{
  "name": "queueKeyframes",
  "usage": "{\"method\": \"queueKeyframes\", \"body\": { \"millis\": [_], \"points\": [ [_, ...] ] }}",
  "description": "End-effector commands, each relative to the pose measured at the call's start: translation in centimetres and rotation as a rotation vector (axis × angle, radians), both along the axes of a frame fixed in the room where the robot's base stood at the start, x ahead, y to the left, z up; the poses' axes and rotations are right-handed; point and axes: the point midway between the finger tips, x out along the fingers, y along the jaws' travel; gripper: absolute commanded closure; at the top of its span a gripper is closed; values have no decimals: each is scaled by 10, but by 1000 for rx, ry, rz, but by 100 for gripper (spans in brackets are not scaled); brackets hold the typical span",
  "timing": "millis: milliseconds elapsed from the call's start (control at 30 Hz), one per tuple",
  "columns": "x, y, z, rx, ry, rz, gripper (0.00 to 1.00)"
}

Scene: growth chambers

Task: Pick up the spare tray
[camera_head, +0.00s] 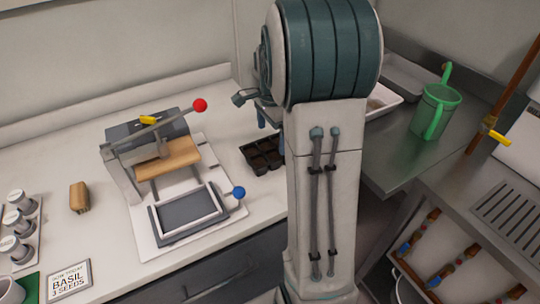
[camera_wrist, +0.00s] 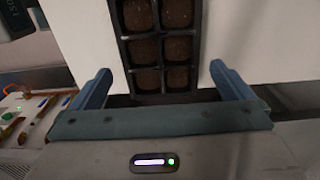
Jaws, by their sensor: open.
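A dark cell tray (camera_head: 262,155), the likeliest spare tray, lies on the white counter, its cells filled with brown soil. My arm hides its right side in the head view. In the wrist view the tray (camera_wrist: 121,38) runs from the top edge down between my fingers. My gripper (camera_wrist: 160,72) is open, with one blue finger on each side of the tray and a gap to it on both sides. In the head view my gripper (camera_head: 266,120) shows above the tray, partly hidden behind my arm. Nothing is held.
Left of the tray stands a press with a red-knobbed lever (camera_head: 200,105) and a blue knob (camera_head: 239,192). A brown block (camera_head: 79,197), white-capped pots (camera_head: 20,201) and a basil card (camera_head: 69,280) are farther left. A green watering can (camera_head: 436,108) stands on the steel bench at right.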

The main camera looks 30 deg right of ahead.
Motion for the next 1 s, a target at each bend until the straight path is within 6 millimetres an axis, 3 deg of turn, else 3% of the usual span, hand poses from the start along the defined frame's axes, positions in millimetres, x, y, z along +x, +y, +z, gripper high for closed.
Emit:
{"method": "queueKeyframes", "body": {
  "millis": [233, 500, 800, 833, 967, 1000],
  "points": [
    [0, 2, -19, 1, 1, 1, 0],
    [0, 7, -57, 1, 1, 0, 0],
    [0, 8, -63, 0, -2, 2, 0],
    [0, 8, -63, 0, -1, 2, 3],
    [0, 8, -63, 0, -2, 2, 37],
    [0, 7, -63, -1, -2, 2, 37]
  ]
}}
